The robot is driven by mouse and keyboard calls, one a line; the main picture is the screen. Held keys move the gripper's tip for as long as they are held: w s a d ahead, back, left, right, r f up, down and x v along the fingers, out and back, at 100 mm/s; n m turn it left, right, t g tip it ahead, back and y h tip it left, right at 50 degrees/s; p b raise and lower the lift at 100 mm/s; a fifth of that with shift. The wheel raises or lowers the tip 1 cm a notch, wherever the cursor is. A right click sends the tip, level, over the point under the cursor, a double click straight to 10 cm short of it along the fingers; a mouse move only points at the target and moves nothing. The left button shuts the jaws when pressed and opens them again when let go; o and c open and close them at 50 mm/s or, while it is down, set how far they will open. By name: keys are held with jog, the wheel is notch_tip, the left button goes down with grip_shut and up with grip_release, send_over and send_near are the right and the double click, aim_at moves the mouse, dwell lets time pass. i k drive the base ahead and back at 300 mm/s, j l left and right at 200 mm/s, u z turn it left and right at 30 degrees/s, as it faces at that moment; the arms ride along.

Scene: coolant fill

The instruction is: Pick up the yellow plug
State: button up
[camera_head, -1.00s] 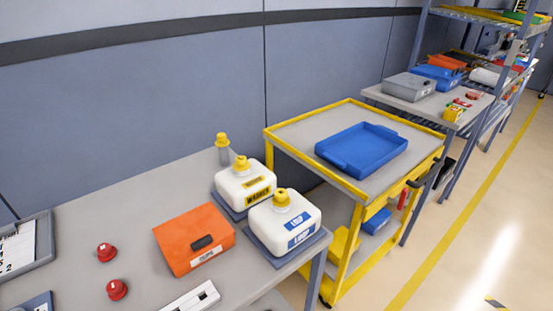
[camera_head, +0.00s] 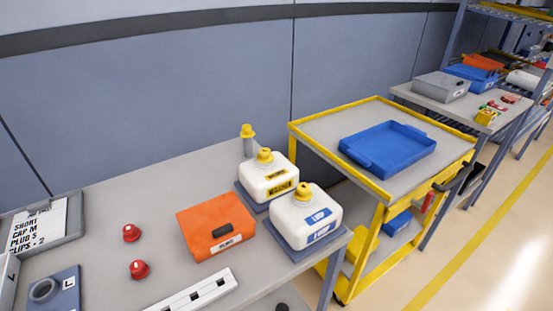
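A yellow plug-like piece (camera_head: 247,131) sits on top of a short grey post at the back of the near table (camera_head: 130,200). Two white jugs, one behind (camera_head: 268,185) and one in front (camera_head: 304,224), each have a yellow cap on top and stand on blue-grey bases at the table's right end. I cannot tell for certain which yellow piece is the plug. My gripper is not in view.
An orange box (camera_head: 215,226), two red caps (camera_head: 131,233) (camera_head: 138,269) and a white slotted bar (camera_head: 197,292) lie on the near table. A sign tray (camera_head: 38,226) is at left. A yellow cart (camera_head: 330,115) with a blue tray (camera_head: 388,148) stands at right.

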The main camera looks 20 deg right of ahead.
aim_at(303, 192)
jog(key=i+l+u, duration=0.1)
jog(key=u, duration=0.35)
jog(key=l+u, duration=0.3)
jog(key=u, duration=0.15)
jog(key=i+l+u, duration=0.1)
jog(key=l+u, duration=0.4)
jog(key=u, duration=0.35)
